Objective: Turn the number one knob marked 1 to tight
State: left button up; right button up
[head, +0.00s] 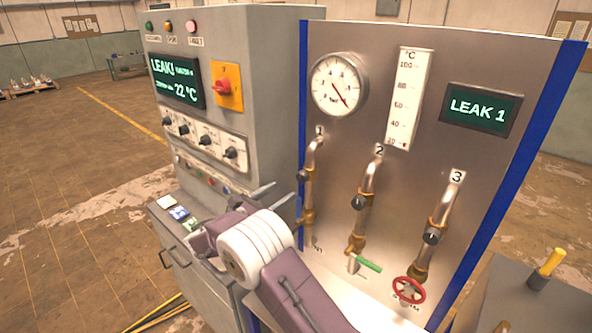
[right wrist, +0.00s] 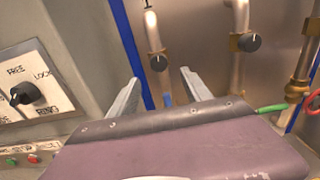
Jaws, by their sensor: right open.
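Knob 1, a small dark round knob (head: 303,176), sits on the brass pipe under the label 1 (head: 319,131) on the steel panel. It also shows in the right wrist view as a black knob (right wrist: 159,63) with a pale mark. My right gripper (head: 286,203) is open and empty, in front of and below knob 1. In the right wrist view its two fingers (right wrist: 160,77) point at the panel, with knob 1 in the gap just beyond their tips. No contact shows. My left gripper is out of view.
Knob 2 (head: 358,202) and knob 3 (head: 431,237) sit on pipes to the right. A green lever (head: 367,264) and red handwheel (head: 408,290) are lower down. The grey control cabinet (head: 270,90) stands close on the left. A display (head: 478,108) reads LEAK 1.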

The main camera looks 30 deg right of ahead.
aim_at(300, 179)
jog(key=p+x, duration=0.4)
jog(key=x, duration=0.4)
jog(key=shift+w+d+r, duration=0.1)
jog(key=shift+w+d, duration=0.05)
jog(key=shift+d, duration=0.05)
jog(key=shift+w+d, duration=0.15)
jog(key=shift+d, duration=0.2)
